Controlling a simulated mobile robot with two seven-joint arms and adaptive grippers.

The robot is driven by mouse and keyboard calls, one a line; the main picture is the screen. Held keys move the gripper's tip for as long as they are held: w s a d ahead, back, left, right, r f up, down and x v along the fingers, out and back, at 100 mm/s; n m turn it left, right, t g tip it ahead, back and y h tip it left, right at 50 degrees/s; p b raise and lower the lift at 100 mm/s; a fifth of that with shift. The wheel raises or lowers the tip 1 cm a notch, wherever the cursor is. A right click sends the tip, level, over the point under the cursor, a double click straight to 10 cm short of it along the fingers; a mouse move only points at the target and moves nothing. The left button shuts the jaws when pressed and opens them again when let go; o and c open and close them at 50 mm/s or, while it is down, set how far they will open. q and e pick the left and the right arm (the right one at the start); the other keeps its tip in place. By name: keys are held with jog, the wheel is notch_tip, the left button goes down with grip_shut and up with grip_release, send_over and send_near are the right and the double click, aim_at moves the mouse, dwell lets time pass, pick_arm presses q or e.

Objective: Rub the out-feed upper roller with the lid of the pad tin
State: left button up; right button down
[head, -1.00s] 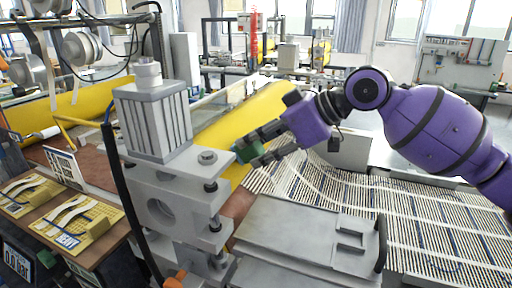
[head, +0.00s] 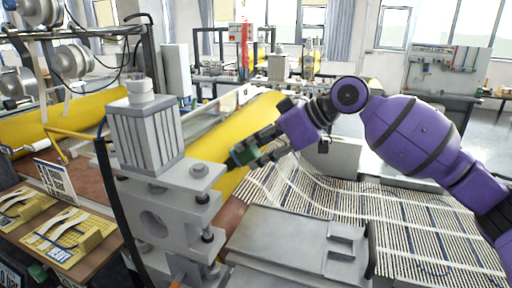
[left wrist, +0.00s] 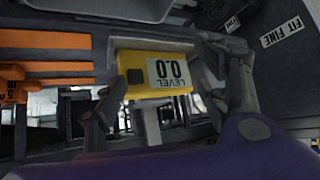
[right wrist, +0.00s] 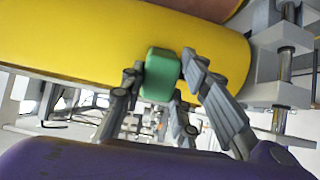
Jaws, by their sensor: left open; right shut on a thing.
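My right gripper (head: 262,148) is shut on a green rounded piece (head: 243,152), seemingly the lid of the pad tin. In the right wrist view the green piece (right wrist: 160,74) is between the fingers, in front of the long yellow roller (right wrist: 70,40). The yellow roller (head: 262,112) also shows behind the gripper in the head view; I cannot tell whether the piece touches it.
A grey bearing block with a ribbed cylinder (head: 148,135) stands just left of the right gripper. A slatted conveyor (head: 330,200) lies below my right arm, with a grey metal cover (head: 290,240) in front.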

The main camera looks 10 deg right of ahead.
pick_arm(q)
jog(key=w+r+t+p, duration=0.1)
jog(key=w+r+p, duration=0.2)
jog(key=w+r, duration=0.2)
jog(key=shift+r, duration=0.65)
pick_arm(e)
jog(key=s+a, duration=0.4)
jog(key=s, duration=0.3)
jog(key=shift+a, duration=0.35)
jog(key=shift+f+v, duration=0.25)
jog(key=shift+v, duration=2.75)
jog(key=shift+d+r, duration=0.1)
jog(key=shift+d, duration=0.15)
jog(key=v, duration=0.2)
jog(key=shift+s+d+r, duration=0.1)
jog(key=shift+s+d, duration=0.2)
